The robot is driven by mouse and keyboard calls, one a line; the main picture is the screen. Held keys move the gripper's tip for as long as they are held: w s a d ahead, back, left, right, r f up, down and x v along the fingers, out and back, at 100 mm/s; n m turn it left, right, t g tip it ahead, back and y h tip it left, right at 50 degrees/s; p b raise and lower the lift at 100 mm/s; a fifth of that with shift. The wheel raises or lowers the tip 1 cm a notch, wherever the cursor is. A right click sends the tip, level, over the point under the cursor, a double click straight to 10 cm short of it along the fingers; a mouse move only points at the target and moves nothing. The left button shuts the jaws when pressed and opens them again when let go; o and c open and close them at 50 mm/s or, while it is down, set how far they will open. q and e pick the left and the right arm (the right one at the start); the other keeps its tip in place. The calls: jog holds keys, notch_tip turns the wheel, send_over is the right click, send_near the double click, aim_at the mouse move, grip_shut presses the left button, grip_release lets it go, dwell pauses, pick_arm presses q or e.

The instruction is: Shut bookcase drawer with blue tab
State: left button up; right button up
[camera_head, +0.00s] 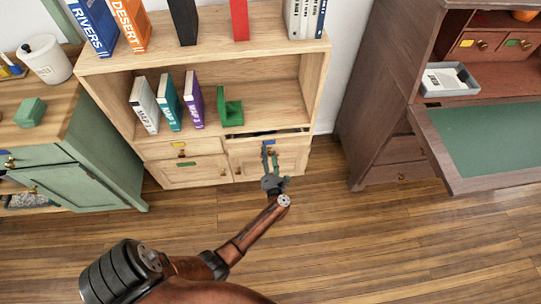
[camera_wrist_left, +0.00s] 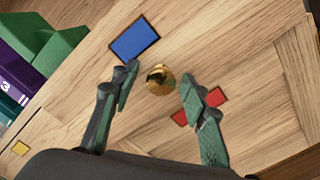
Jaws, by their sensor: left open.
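The bookcase drawer with the blue tab (camera_head: 289,143) is at the lower right of the pale wood bookcase. A dark gap along its top edge shows that it stands slightly open. In the left wrist view its front carries the blue tab (camera_wrist_left: 135,37) and a round brass knob (camera_wrist_left: 160,80). My left gripper (camera_head: 270,153) is in front of this drawer. It is open, with its fingers on either side of the knob in the left wrist view; I cannot tell whether they touch it. My right gripper is not in view.
A red tab (camera_wrist_left: 214,96) shows below, partly behind a finger. Drawers with a yellow tab (camera_head: 178,145) and a green tab (camera_head: 187,164) are to the left. Books and a green block (camera_head: 231,112) stand on the shelf above. A dark desk (camera_head: 385,100) stands right; floor between is clear.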

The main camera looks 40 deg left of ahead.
pick_arm(q)
jog(key=shift+c, duration=0.5)
grip_shut()
